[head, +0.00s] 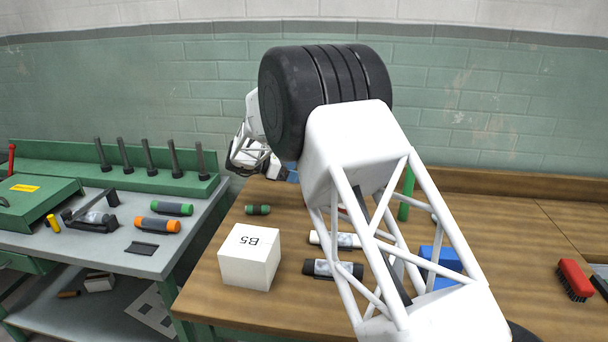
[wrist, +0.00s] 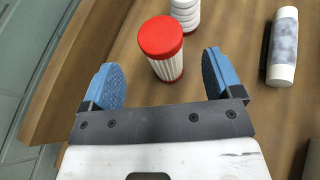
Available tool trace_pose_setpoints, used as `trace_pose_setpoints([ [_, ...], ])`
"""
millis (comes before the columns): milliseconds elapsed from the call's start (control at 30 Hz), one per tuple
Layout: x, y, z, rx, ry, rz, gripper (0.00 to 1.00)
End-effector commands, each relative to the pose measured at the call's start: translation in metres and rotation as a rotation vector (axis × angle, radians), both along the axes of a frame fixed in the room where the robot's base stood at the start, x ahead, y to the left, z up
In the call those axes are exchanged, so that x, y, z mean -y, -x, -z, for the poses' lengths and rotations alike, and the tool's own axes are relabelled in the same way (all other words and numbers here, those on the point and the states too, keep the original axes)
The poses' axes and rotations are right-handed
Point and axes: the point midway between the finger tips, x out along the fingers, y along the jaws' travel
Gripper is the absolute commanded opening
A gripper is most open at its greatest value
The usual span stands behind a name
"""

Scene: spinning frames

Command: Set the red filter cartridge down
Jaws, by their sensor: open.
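The red filter cartridge (wrist: 162,48), with a red cap and a white pleated body, stands upright on the wooden bench in the wrist view. My gripper (wrist: 160,74) is open, with one blue pad on each side of the cartridge's near part. Gaps show between both pads and the cartridge, so neither pad appears to touch it. In the head view my own arm hides most of this area, and I cannot make out the cartridge clearly there.
A white ribbed piece (wrist: 186,12) stands just behind the cartridge, and a white cylinder (wrist: 284,48) is to the right. In the head view a white B5 block (head: 249,258), black cylinder (head: 333,269), blue box (head: 440,265) and green upright cylinder (head: 406,196) are on the bench.

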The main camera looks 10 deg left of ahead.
Motion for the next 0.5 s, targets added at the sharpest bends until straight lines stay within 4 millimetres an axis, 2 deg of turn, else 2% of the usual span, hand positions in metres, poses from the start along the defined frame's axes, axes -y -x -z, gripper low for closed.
trace_pose_setpoints([
  [200, -0.026, 0.011, -0.012, 0.000, 0.000, -0.001, 0.85],
  [500, -0.039, 0.016, -0.018, 0.000, 0.000, 0.000, 0.85],
])
